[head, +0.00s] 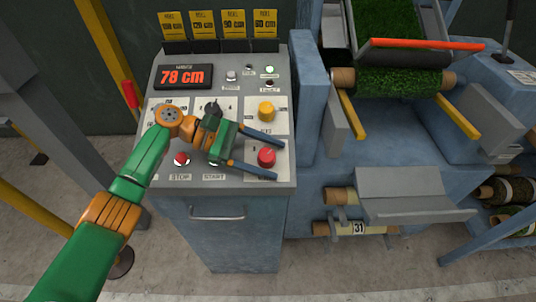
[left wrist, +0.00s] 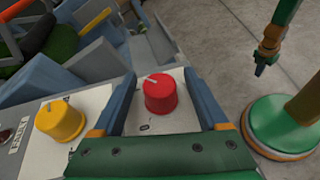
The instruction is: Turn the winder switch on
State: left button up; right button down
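A red rotary knob (head: 266,157) with a pale pointer mark sits at the lower right of the grey control panel (head: 222,73). It also shows in the left wrist view (left wrist: 160,96). Its label is mostly hidden, so I cannot read whether it is the winder switch. My left gripper (head: 279,160) is open, with one finger on each side of the red knob. In the left wrist view the two fingers (left wrist: 158,76) stand apart, with gaps to the knob. What seems to be my right gripper (left wrist: 262,62) hangs far off, too small to judge.
A yellow knob (head: 266,111) sits just behind the red one. A red stop button (head: 181,159) is left of my gripper, and the display (head: 183,77) reads 78 cm. The blue machine with a turf roll (head: 398,80) stands close on the right.

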aim_at(236, 146)
pick_arm(q)
jog(key=shift+a, duration=0.4)
jog(key=b+v, duration=0.2)
jog(key=v, duration=0.4)
jog(key=shift+a+r, duration=0.2)
